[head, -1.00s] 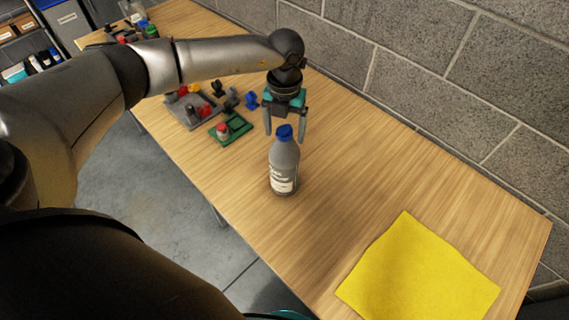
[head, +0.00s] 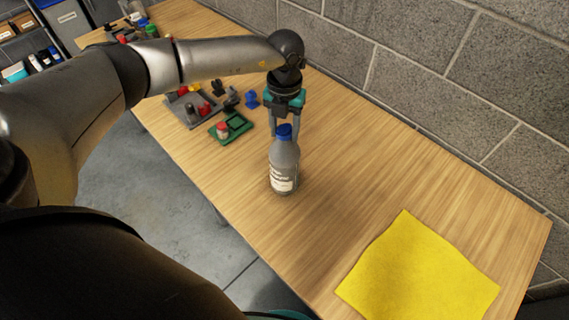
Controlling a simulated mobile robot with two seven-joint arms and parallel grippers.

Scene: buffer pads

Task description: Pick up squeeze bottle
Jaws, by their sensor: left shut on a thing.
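The squeeze bottle (head: 284,166) is grey and clear with a blue cap and a white label. It stands upright on the wooden table (head: 345,160). My left gripper (head: 285,127) comes down from above and is shut on the bottle at its cap and neck. The fingertips are partly hidden behind the cap. My right gripper does not show.
A yellow cloth (head: 420,270) lies at the table's front right. A green tray (head: 230,128) and a grey tray (head: 187,108) with small parts lie to the left. A block wall (head: 430,70) runs along the back. The table right of the bottle is clear.

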